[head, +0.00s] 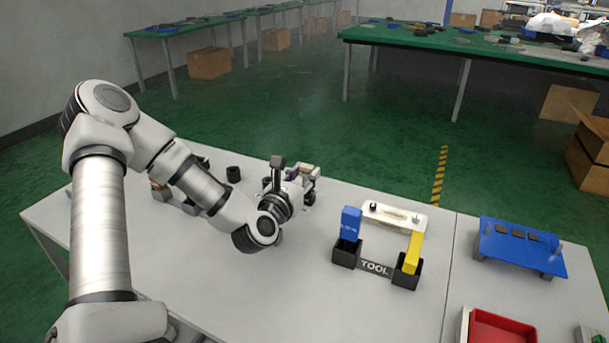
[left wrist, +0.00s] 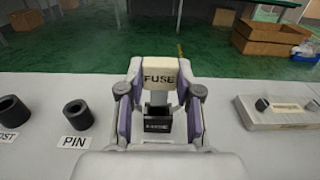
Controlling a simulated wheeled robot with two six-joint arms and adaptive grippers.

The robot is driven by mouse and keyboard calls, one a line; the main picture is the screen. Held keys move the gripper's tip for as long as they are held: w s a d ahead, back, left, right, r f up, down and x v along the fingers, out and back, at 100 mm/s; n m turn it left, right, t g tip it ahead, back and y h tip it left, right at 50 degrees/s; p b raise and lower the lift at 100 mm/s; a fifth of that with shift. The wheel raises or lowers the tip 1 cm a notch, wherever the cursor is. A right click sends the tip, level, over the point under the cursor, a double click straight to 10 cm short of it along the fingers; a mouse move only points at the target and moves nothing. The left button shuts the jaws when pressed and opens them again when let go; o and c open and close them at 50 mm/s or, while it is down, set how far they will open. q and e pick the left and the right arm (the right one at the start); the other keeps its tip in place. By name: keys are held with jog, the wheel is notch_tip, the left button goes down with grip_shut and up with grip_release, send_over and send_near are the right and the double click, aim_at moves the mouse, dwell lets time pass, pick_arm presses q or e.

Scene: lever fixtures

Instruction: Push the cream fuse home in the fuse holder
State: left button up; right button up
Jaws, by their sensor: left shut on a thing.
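The cream fuse (left wrist: 160,77), a block marked FUSE, is upright between the fingers of my left gripper (left wrist: 160,82) in the left wrist view. The purple-sided fingers are shut on it from both sides. The dark fuse holder (left wrist: 157,125) with a small label shows between the fingers, lower in the picture than the fuse. How deep the fuse sits in the holder cannot be told. In the head view my left gripper (head: 300,180) is at the table's far side, and its own wrist partly hides the fuse and holder. My right gripper is not in view.
A black ring (left wrist: 78,115) labelled PIN and another black ring (left wrist: 14,112) stand left of the holder. A white bar fixture (left wrist: 278,113) lies to the right. In the head view a TOOL rack (head: 375,267), a blue stand (head: 520,250) and a red tray (head: 500,330) stand further right.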

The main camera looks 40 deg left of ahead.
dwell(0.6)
pick_arm(q)
jog(key=shift+b, duration=0.35)
jog(key=shift+f+b, duration=0.3)
jog(key=shift+f, duration=0.1)
jog(key=shift+f+b, duration=1)
jog(key=shift+b, duration=0.15)
jog(key=shift+r, duration=0.15)
jog(key=shift+r+p, duration=0.85)
jog(key=shift+r, duration=0.2)
jog(key=shift+b, duration=0.3)
